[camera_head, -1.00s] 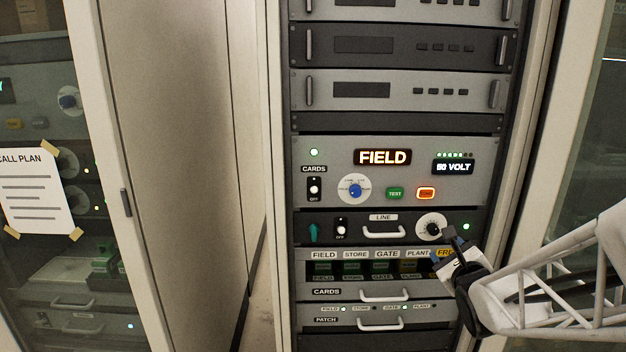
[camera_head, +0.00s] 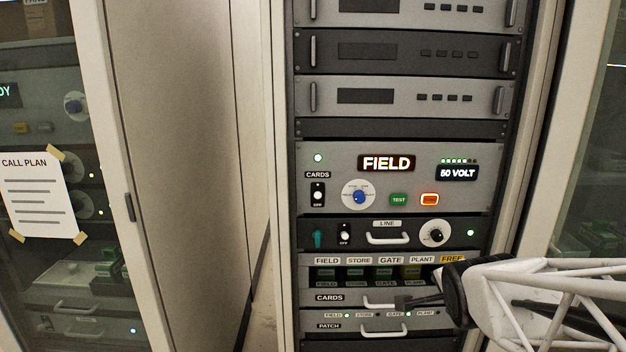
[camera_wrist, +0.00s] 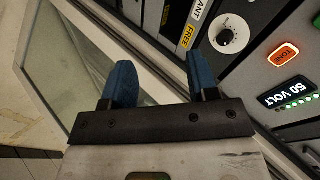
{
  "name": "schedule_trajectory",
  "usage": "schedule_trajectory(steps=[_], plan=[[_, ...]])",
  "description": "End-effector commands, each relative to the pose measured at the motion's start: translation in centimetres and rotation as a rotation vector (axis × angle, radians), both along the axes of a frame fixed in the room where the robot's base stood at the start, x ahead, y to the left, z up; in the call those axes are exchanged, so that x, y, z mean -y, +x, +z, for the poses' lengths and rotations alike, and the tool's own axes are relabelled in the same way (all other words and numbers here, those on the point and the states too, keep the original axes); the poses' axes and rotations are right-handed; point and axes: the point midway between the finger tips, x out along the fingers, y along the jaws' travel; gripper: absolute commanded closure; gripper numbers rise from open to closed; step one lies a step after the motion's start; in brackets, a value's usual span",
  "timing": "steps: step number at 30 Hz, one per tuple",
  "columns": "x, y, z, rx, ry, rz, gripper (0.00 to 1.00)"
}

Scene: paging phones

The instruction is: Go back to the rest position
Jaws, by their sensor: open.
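My gripper (camera_head: 405,302) is in front of the cards panel in the head view, pointing left, near the panel's handle. In the wrist view my gripper (camera_wrist: 160,82) has its two blue fingers spread apart, with nothing between them. The rack's LINE panel (camera_head: 455,233) has a white dial (camera_head: 436,235) with a black knob, and the dial (camera_wrist: 229,34) also shows beyond the fingers in the wrist view. The cards panel (camera_head: 310,287) has FIELD, STORE, GATE, PLANT and FREE labels above its slots. My arm hides its right end. I cannot tell whether the gripper touches the handle.
Above is a panel with a lit FIELD display (camera_head: 386,163), a 50 VOLT display (camera_head: 458,173) and a blue knob (camera_head: 359,196). The patch panel (camera_head: 310,326) is below. A call plan sheet (camera_head: 38,195) is taped to the left cabinet's glass. A cabinet door frame is at right.

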Motion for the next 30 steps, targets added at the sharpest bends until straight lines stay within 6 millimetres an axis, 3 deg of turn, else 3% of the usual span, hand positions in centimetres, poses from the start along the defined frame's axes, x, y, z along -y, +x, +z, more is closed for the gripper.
schedule_trajectory(steps=[12,24,30], plan=[[-3.2,-7.1,0.0,-0.34,-0.312,0.417,0.46],[-6.3,-14.4,0.6,-0.58,-0.495,0.925,0.46],[-7.1,-16.5,0.8,-0.626,-0.528,1.079,0.46]])
